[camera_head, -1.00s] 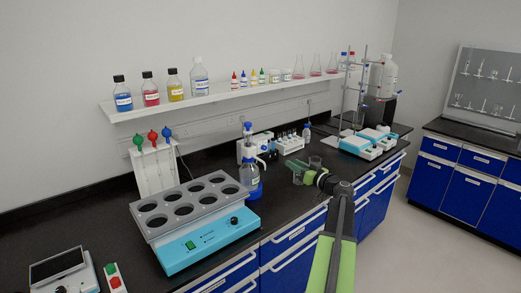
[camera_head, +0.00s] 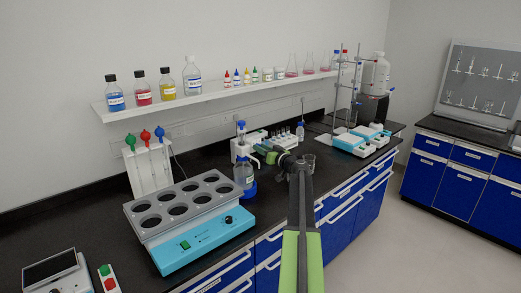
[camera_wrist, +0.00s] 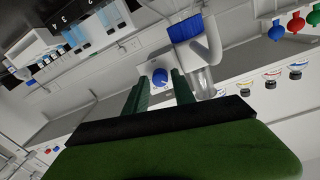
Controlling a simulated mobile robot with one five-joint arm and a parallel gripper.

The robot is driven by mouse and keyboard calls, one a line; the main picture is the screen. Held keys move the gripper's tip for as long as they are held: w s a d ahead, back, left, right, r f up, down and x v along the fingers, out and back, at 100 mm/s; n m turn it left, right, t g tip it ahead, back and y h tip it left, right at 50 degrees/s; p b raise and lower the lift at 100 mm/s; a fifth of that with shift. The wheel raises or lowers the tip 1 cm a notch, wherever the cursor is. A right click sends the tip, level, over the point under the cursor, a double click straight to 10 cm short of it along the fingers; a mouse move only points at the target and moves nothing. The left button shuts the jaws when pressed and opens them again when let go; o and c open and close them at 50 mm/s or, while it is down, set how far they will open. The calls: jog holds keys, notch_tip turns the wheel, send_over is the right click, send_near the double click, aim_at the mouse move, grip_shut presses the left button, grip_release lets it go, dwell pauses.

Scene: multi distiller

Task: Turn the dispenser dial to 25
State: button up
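The dispenser is a bottle with blue liquid (camera_head: 244,181), a blue-topped pump and a white side tube, upright on the black bench. In the wrist view its blue cap (camera_wrist: 187,28) and white body show close up.
A blue-based heating block (camera_head: 195,240) with several round wells stands to the left of the dispenser. A rack of tubes (camera_head: 283,139) stands behind my gripper. A glass beaker (camera_head: 309,160) is to its right. A shelf (camera_head: 215,98) with bottles runs above the bench.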

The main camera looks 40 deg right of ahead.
jog(key=shift+w, duration=0.1)
grip_shut()
jog(key=shift+m, duration=0.3)
jog(key=shift+d+m+y+p, duration=0.1)
jog(key=shift+m+y+p, duration=0.35)
jog(key=shift+m, duration=12.45)
